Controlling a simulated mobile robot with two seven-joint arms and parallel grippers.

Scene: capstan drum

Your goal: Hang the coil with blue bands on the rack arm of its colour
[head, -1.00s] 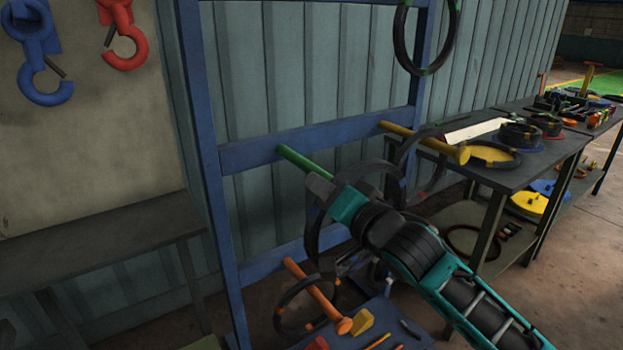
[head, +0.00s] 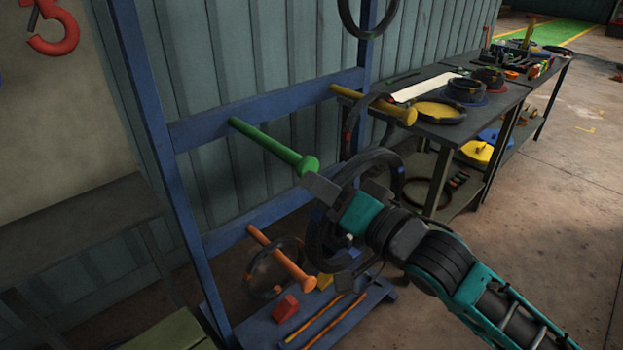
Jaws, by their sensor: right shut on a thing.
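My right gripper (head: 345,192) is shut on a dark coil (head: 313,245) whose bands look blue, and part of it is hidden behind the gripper. The gripper and coil are just right of and below the knob end of the green rack arm (head: 270,145). The coil appears apart from that arm, though depth is hard to judge. The blue rack frame (head: 153,130) also carries a yellow arm (head: 385,106) and an orange arm (head: 280,258). I cannot make out a blue arm. My left gripper is not in view.
Other dark coils hang at the top of the rack (head: 345,20), by the yellow arm (head: 350,130) and by the orange arm (head: 254,280). The rack's low shelf holds a red block (head: 285,308) and pencil-like sticks. A workbench (head: 450,130) with coils stands behind, to the right.

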